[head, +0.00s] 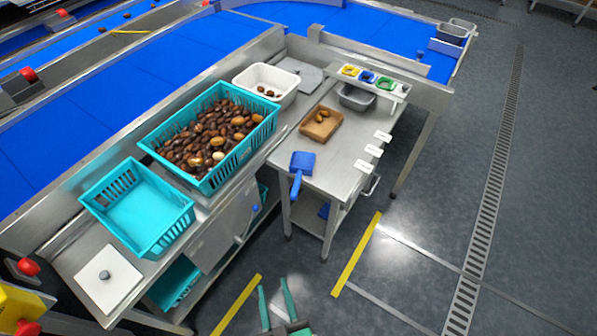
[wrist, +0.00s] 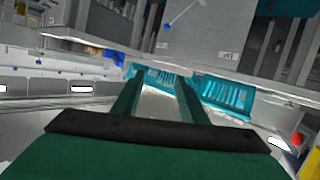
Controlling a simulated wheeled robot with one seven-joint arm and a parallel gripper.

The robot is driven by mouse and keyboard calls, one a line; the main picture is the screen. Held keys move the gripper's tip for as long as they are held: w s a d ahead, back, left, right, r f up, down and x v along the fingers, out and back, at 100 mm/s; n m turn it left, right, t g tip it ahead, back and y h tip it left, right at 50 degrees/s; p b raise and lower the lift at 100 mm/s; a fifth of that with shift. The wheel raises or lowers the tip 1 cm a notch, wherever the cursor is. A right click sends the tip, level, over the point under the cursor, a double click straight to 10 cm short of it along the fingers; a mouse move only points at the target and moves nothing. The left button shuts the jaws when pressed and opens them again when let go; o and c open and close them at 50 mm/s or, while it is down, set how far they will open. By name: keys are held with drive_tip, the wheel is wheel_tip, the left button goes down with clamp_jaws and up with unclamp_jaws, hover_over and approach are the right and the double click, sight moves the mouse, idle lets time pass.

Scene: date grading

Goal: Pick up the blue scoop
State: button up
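The blue scoop (head: 302,163) lies on the near left corner of the steel side table (head: 340,175). Its handle points toward me and sticks out over the table's front edge. My gripper (head: 274,285) is at the bottom of the head view, short of the table and apart from the scoop. Its two green fingers are spread with nothing between them. In the wrist view my gripper (wrist: 161,78) is also open and empty. A small blue patch (wrist: 116,57) shows there, too small to tell if it is the scoop.
A teal crate full of dates (head: 258,133) and an empty teal crate (head: 181,222) stand left of the scoop. A wooden tray (head: 310,131) with a few dates, white cards (head: 374,150) and a grey bin (head: 357,98) are on the side table. The floor right of it is clear.

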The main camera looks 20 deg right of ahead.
drive_tip(key=w+d+h, duration=0.2)
drive_tip(key=w+d, duration=0.2)
drive_tip(key=w, duration=0.8)
drive_tip(key=m+g+h, duration=0.2)
drive_tip(key=m+h, duration=0.2)
approach(298, 180)
drive_tip(key=w, duration=0.1)
drive_tip(key=shift+a+f+m+g, duration=0.15)
drive_tip(key=shift+f+m+g, duration=0.4)
drive_tip(key=shift+m, duration=0.55)
drive_tip(key=shift+w+f, duration=0.15)
drive_tip(key=shift+f, duration=0.05)
drive_tip(key=x, duration=0.5)
drive_tip(key=shift+r+x, duration=0.2)
drive_tip(key=shift+x, duration=2.6)
clamp_jaws()
